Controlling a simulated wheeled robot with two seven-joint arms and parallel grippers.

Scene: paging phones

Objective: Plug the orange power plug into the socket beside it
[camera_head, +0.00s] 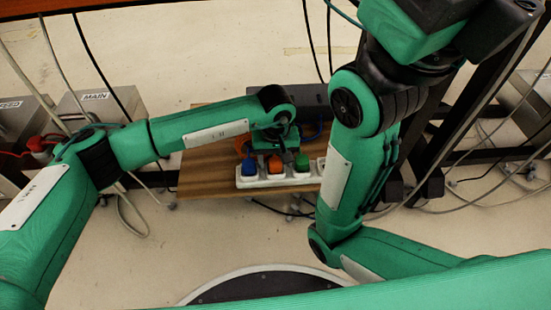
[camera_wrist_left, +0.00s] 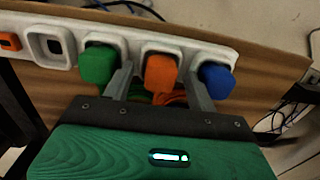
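A white power strip (camera_head: 262,182) lies on a wooden board, and it also shows in the left wrist view (camera_wrist_left: 130,34). The orange plug (camera_wrist_left: 161,72) sits at the strip between a green plug (camera_wrist_left: 98,64) and a blue plug (camera_wrist_left: 216,80). In the head view the orange plug (camera_head: 275,164) is partly under my left gripper (camera_head: 275,146). My left gripper (camera_wrist_left: 160,88) is open, one finger on each side of the orange plug, with visible gaps. An empty socket (camera_wrist_left: 50,46) is beyond the green plug. My right gripper is not visible.
The wooden board (camera_head: 208,176) has bare room left of the strip. An orange cable (camera_wrist_left: 172,97) lies behind the orange plug. A box labelled MAIN (camera_head: 95,104) stands at the left. Loose cables (camera_head: 480,160) hang and lie on the right.

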